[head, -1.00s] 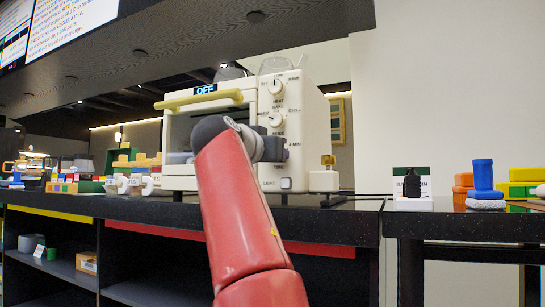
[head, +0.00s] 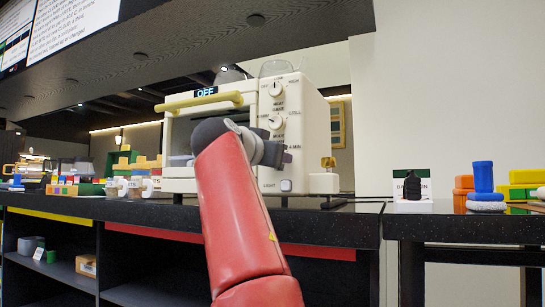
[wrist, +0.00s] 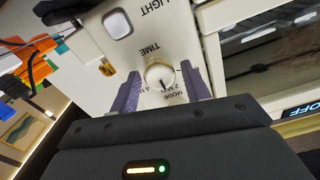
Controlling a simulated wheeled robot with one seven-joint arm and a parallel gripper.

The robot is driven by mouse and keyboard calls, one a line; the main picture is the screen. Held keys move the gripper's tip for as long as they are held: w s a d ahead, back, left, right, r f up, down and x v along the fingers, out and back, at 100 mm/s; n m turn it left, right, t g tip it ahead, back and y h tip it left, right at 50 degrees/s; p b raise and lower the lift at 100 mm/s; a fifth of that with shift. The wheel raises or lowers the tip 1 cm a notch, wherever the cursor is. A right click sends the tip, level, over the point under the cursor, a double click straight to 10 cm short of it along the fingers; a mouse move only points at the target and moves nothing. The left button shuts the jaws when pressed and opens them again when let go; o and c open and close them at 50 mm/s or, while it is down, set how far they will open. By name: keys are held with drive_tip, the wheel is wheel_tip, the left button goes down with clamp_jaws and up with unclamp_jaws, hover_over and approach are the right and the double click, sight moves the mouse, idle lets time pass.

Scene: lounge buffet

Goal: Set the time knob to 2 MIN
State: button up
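The white toaster oven (head: 296,110) stands on the dark counter, its display reading OFF. The time knob (wrist: 159,74) shows in the wrist view under the TIME label. Its dark pointer mark faces down toward the 2 MIN lettering; whether it is exactly lined up I cannot tell. My gripper (wrist: 163,80) is open, with one purple finger on each side of the knob. I cannot tell whether either finger touches it. In the head view my gripper (head: 272,153) is at the lower control panel and hides the time knob.
The heat knob (head: 276,88) and mode knob (head: 275,121) are above. A square light button (wrist: 117,24) is near the time knob. A yellow-handled door (head: 198,101) is at left. Blue and orange containers (head: 482,177) stand on the right counter.

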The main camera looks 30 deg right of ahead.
drive_tip(key=shift+o, duration=0.4)
drive_tip(key=shift+a, duration=0.1)
drive_tip(key=b+v, duration=0.2)
drive_tip(key=v, duration=0.5)
drive_tip(key=shift+s+a, duration=0.25)
wheel_tip(320, 180, down, 17)
drive_tip(key=s+d+n+y, duration=0.1)
drive_tip(key=n+y, duration=0.6)
drive_tip(key=s+a+f+n+g+y, duration=0.1)
drive_tip(key=s+a+f+n+y, duration=0.1)
drive_tip(key=s+f, duration=0.5)
drive_tip(key=s+a+f+n+g+y+p, duration=0.1)
drive_tip(key=s+a+f, duration=0.4)
drive_tip(key=f, duration=1.1)
drive_tip(key=s+a+f+n+g+y+p, duration=0.1)
drive_tip(key=s+a+f+n+g+y, duration=0.1)
drive_tip(key=s+f, duration=0.6)
wheel_tip(320, 180, down, 4)
drive_tip(key=shift+s+a+f+n+g+y, duration=0.15)
drive_tip(key=shift+s+a+n+g+y, duration=0.2)
drive_tip(key=shift+a+g+y, duration=0.6)
